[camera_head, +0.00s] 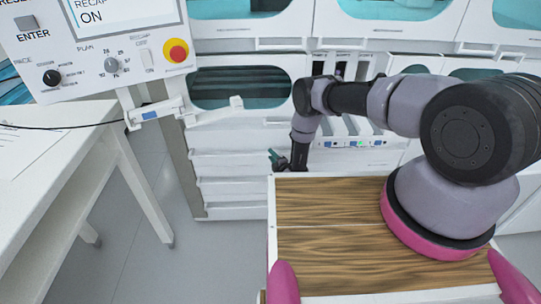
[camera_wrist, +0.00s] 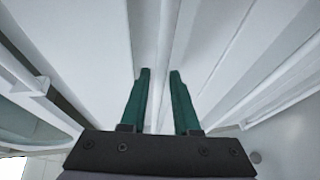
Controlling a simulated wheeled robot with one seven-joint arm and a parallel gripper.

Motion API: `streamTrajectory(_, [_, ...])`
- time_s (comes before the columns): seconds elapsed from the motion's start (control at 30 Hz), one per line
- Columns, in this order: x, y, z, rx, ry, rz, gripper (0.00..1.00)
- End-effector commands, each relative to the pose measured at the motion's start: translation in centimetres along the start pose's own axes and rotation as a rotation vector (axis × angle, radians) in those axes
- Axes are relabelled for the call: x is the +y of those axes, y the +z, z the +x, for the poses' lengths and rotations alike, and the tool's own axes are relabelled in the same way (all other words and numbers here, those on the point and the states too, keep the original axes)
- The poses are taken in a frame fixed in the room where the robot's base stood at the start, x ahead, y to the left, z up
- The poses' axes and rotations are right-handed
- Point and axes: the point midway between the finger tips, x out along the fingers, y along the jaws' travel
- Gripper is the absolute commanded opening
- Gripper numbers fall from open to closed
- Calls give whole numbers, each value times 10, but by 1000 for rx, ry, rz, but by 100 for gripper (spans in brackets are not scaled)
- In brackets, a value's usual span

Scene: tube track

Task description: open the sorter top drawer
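The sorter is a white cabinet with a stack of drawers (camera_head: 232,163) below a dark-windowed bay, left of centre in the head view. Its top drawer (camera_head: 228,136) looks shut and level with the front. My gripper (camera_head: 279,158) is at the right side of the stack, partly hidden behind my arm and the tray edge. In the wrist view my gripper (camera_wrist: 160,73) has two green fingers apart, pointing at white drawer fronts (camera_wrist: 215,60). A pale ridge runs between and beyond the fingertips. I cannot tell whether they touch it.
A control panel (camera_head: 105,45) with a red knob hangs at upper left, its bracket reaching towards the sorter. A white table (camera_head: 60,160) stands at left. Other white machine bays (camera_head: 425,35) line the back. Grey floor (camera_head: 190,265) is clear between table and wooden top.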

Motion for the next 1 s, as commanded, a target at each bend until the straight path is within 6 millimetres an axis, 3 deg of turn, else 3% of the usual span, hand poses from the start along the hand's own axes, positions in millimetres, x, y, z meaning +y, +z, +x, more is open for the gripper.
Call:
streamTrajectory(0.17, [0,-1,14,1,0,1,30])
streamTrajectory(0.47, [0,0,16,1,-1,1,30])
streamTrajectory(0.53, [0,0,16,0,-1,1,3])
streamTrajectory(0.57, [0,0,16,1,-1,1,0])
streamTrajectory(1.0, [0,0,16,0,-1,1,0])
